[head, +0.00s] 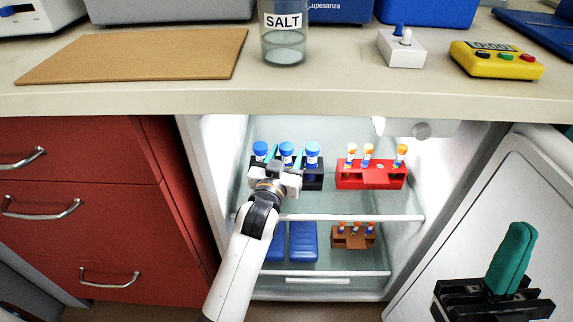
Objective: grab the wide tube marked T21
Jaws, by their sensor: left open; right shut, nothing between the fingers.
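Three wide tubes with blue caps stand upright in a black rack (313,180) on the upper shelf of the open fridge: a left tube (260,149), a middle tube (286,148) and a right tube (313,151). Their markings are too small to read, so I cannot tell which is T21. My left gripper (276,159) is open in front of the rack, its teal fingers pointing in at the left and middle tubes. It hides their lower parts; contact cannot be told. My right gripper (520,230) is shut and empty at the lower right, before the fridge door.
A red rack (371,180) with three narrow orange-capped tubes stands right of the black rack. Below are a brown rack (352,241) and blue packs (303,242). The bench (340,98) overhangs the fridge; its open door (480,205) is at right.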

